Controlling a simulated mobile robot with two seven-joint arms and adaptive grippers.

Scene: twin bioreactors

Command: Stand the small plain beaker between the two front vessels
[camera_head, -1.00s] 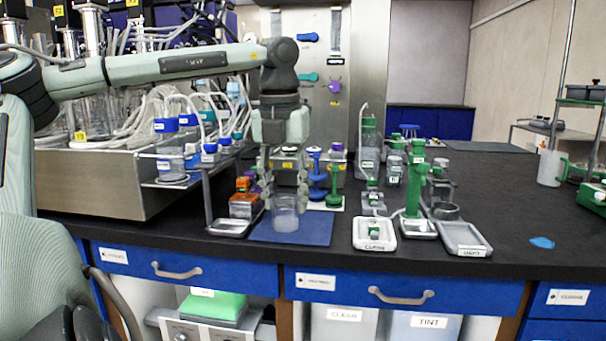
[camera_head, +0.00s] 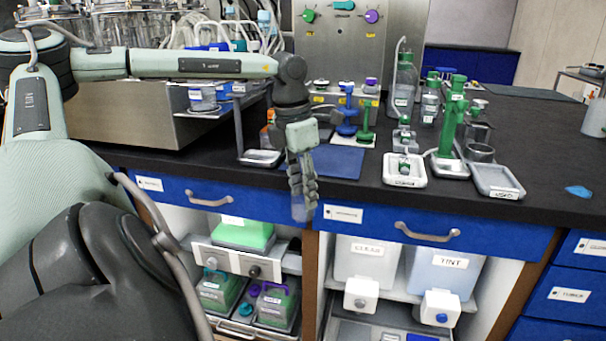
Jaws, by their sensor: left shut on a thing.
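My left gripper (camera_head: 300,190) points down and is shut on the small plain beaker (camera_head: 301,209), a clear vessel. Its fingers hide the upper part of the beaker. The beaker shows in front of the counter's front edge and a blue drawer face, apart from the blue mat (camera_head: 335,163). Clear bioreactor vessels (camera_head: 110,28) stand at the upper left, cut off by the frame and partly behind my left arm. I cannot tell which are the two front vessels. My right gripper is not in view.
A metal housing (camera_head: 125,115) fills the left of the black counter. Blue and green stands (camera_head: 366,125) are behind the mat. White trays (camera_head: 404,172) and a green-topped stand (camera_head: 452,118) are to the right. Tanks (camera_head: 368,270) sit under the counter.

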